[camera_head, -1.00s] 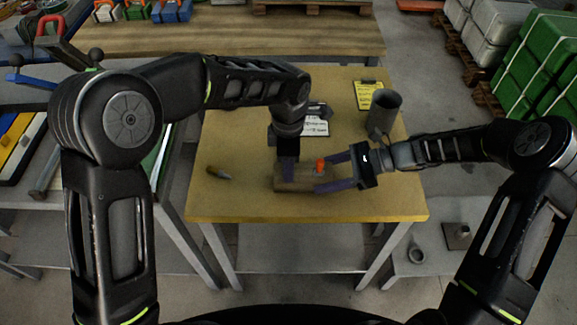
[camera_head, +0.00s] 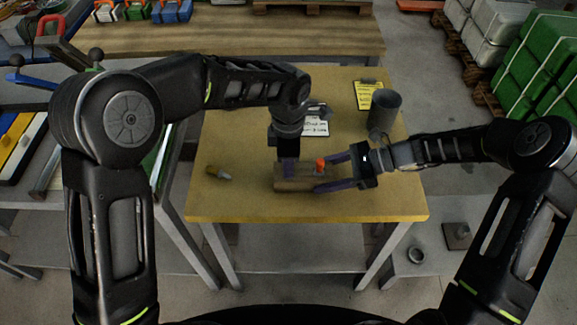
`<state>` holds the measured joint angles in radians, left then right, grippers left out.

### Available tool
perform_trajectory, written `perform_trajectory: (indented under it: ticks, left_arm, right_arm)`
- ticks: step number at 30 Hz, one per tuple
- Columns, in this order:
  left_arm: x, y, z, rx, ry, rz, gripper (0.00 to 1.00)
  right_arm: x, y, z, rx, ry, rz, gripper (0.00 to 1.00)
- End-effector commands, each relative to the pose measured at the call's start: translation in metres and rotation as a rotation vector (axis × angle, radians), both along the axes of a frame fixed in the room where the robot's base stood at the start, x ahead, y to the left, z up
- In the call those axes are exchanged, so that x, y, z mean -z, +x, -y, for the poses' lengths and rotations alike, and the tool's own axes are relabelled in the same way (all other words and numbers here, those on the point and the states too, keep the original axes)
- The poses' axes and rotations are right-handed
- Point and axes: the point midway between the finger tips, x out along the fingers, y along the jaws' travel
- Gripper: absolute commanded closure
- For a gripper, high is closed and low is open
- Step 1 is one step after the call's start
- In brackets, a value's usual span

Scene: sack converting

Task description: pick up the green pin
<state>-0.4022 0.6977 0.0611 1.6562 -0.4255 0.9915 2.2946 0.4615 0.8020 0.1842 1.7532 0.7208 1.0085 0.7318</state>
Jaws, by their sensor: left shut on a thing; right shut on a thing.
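A wooden block (camera_head: 293,184) lies on the yellow-brown table, with an orange-red pin (camera_head: 320,164) upright near its right end. I cannot make out a green pin. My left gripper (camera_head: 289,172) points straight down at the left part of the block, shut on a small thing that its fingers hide. My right gripper (camera_head: 330,172) comes in from the right, its purple fingers along the front and back of the block's right end, shut on it.
A grey cylinder (camera_head: 383,111), a yellow notice (camera_head: 366,94) and a white label sheet (camera_head: 314,125) are at the back. The table's front corners are clear.

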Motion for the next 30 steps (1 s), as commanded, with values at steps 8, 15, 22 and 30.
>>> perform_trajectory:
  ticks: [8, 15, 22, 30]
  left_arm:
    - [0.000, 0.000, 0.000, 0.000, 0.000, 0.000, 1.00]
    - [0.000, 0.000, 0.000, 0.000, 0.000, 0.000, 1.00]
    - [-0.004, 0.001, 0.000, 0.000, -0.001, 0.002, 1.00]
    - [-0.044, 0.001, 0.000, -0.001, -0.002, 0.005, 1.00]
  right_arm:
    - [0.000, 0.000, 0.000, 0.000, 0.000, 0.000, 0.74]
    - [0.000, 0.000, 0.000, 0.000, 0.000, 0.000, 0.74]
    - [0.000, 0.000, 0.000, 0.000, 0.000, 0.000, 0.74]
    - [0.000, 0.000, 0.000, 0.000, -0.001, 0.000, 0.74]
